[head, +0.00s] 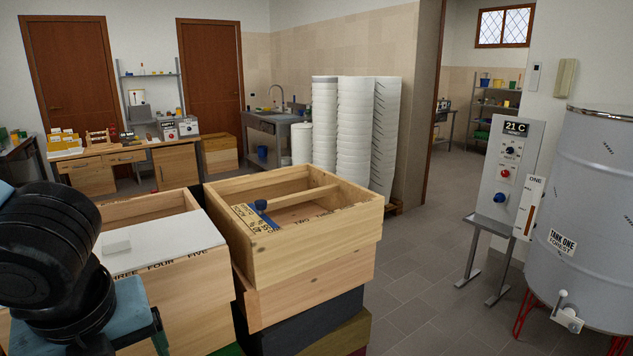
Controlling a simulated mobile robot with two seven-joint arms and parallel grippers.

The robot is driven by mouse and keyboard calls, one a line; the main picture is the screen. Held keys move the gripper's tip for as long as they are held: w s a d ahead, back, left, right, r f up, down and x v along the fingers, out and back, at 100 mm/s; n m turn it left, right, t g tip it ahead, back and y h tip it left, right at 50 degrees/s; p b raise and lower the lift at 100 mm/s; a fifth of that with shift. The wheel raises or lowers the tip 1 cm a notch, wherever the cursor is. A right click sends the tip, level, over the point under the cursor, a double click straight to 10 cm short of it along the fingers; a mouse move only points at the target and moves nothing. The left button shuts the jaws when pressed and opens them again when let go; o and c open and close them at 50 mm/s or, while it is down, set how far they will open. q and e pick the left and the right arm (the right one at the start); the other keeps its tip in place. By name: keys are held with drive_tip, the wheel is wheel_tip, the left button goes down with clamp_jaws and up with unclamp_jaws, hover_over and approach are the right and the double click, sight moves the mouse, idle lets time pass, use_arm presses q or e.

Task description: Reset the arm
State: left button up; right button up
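Dark, rounded links of my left arm with blue-green parts fill the lower left of the head view, in front of a wooden box. The arm looks folded close to the camera. I cannot make out any gripper fingers on it. My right arm and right gripper do not show.
An open wooden box (310,247) on a stack stands at the centre, with a blue-handled tool (263,209) in it. A white-lidded box (160,240) stands close to my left arm. A metal tank (590,200) and control panel (507,170) stand right. The floor (430,270) between is clear.

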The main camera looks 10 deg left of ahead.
use_arm(q)
drive_tip(key=w+a+f+n+t+h, duration=0.3)
drive_tip(key=w+a+f+n+h, duration=0.1)
drive_tip(key=w+a+f+n, duration=0.5)
drive_tip(key=s+a+f+n+t, duration=0.1)
drive_tip(key=s+a+f+n, duration=0.15)
drive_tip(key=f, duration=0.65)
drive_tip(key=s+a+f+n+t, duration=0.1)
drive_tip(key=a+f+n+t, duration=0.2)
drive_tip(key=f, duration=0.5)
drive_tip(key=s+d+f+n, duration=0.3)
drive_tip(key=s+f, duration=0.1)
drive_tip(key=f, duration=0.3)
drive_tip(key=s+d+f+n, duration=0.3)
drive_tip(key=s+f+n, duration=0.15)
drive_tip(key=f, duration=0.25)
drive_tip(key=s+d+f+n, duration=0.1)
drive_tip(key=s+d+f, duration=0.2)
drive_tip(key=d, duration=0.3)
drive_tip(key=s+d+f+n, duration=0.2)
drive_tip(key=s+d+f, duration=0.1)
drive_tip(key=d, duration=0.4)
drive_tip(key=shift+s+d+f+n, duration=0.15)
drive_tip(key=shift+s+n, duration=0.15)
drive_tip(key=shift+s, duration=0.5)
